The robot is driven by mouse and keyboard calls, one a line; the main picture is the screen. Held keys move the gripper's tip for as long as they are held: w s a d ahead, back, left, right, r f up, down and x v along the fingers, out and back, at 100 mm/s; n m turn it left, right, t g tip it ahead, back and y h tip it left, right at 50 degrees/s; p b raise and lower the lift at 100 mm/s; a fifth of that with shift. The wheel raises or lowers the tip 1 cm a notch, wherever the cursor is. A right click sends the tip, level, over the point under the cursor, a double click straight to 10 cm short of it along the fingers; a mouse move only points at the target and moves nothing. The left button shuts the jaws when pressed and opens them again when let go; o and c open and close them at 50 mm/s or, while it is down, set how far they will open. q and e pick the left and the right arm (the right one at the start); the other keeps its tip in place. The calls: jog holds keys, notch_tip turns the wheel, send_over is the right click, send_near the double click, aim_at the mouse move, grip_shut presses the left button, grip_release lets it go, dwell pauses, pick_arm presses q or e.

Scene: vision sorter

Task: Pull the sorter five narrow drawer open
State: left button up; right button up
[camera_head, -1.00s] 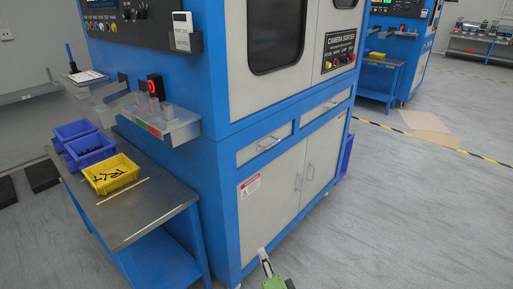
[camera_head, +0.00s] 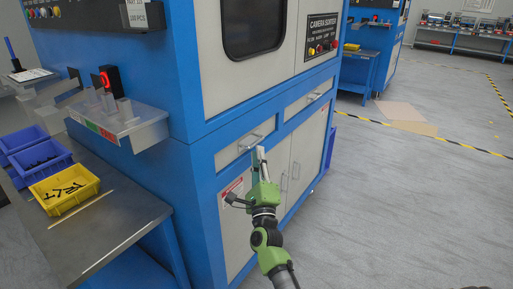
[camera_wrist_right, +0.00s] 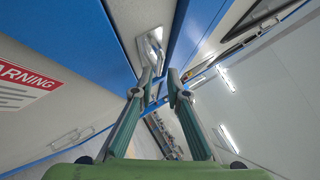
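The blue and grey camera sorter has two narrow drawers side by side above its cabinet doors. The left narrow drawer (camera_head: 232,153) and the right narrow drawer (camera_head: 294,110) both look flush and shut. I cannot read a number on the sorter. My right gripper (camera_head: 259,152) is in front of the left drawer, its fingers pointing up at the drawer's metal handle (camera_head: 245,145). In the right wrist view the fingers (camera_wrist_right: 160,76) are apart, and the handle (camera_wrist_right: 151,46) lies just beyond the left finger's tip. I cannot tell whether they touch. My left gripper is out of view.
Cabinet doors (camera_head: 270,190) with upright handles are below the drawers. At left, a metal table (camera_head: 110,225) holds a yellow bin (camera_head: 65,190) and blue bins (camera_head: 38,158). A small shelf (camera_head: 120,125) juts from the sorter above the table. The floor at right is clear.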

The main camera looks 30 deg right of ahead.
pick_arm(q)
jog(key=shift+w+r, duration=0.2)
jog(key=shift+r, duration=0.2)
pick_arm(e)
jog(key=x, duration=0.4)
grip_shut()
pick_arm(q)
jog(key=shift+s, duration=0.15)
pick_arm(e)
jog(key=shift+f, duration=0.1)
